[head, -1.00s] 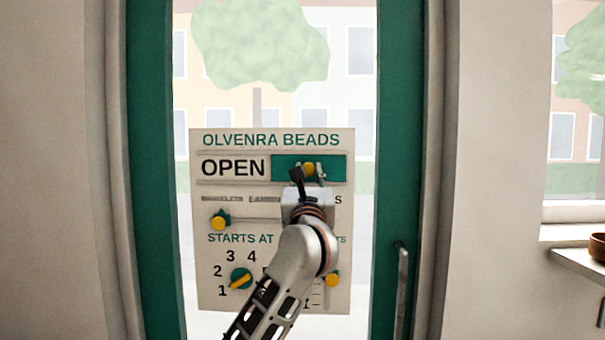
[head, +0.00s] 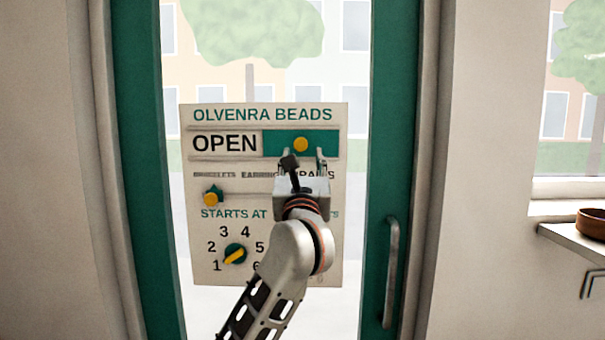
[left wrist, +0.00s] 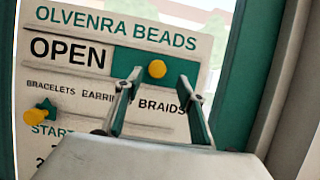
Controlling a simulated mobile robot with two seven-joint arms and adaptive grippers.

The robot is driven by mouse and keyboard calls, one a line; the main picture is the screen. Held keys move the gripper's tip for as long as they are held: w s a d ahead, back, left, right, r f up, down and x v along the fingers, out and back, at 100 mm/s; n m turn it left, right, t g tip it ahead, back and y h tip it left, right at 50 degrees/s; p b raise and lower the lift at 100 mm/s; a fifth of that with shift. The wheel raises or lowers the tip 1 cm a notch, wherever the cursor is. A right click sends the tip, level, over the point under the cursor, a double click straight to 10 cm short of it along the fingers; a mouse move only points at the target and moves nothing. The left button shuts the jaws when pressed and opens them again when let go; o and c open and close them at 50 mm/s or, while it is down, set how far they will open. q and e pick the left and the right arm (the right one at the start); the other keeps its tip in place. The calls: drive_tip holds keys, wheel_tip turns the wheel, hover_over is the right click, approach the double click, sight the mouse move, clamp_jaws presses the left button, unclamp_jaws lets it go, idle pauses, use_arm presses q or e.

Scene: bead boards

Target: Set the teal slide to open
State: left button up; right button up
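The teal slide (head: 325,146) is at the right end of its track on the board (head: 188,255), and the word OPEN is uncovered to its left. Its round yellow knob (head: 301,144) is in plain sight, and shows in the left wrist view (left wrist: 157,69) too. My left gripper (head: 305,161) is open and empty, its two fingertips apart just below the knob in the head view. In the left wrist view the knob shows between and slightly above the fingertips (left wrist: 163,84). My right gripper is not in view.
A smaller slide with a yellow knob (head: 211,198) sits at the left of the lower track. A dial (head: 235,254) points toward 1. My left arm hides the board's lower right. A door handle (head: 390,270) and a shelf with a brown bowl (head: 592,222) are to the right.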

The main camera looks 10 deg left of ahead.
use_arm(q)
drive_tip(key=v, duration=0.7)
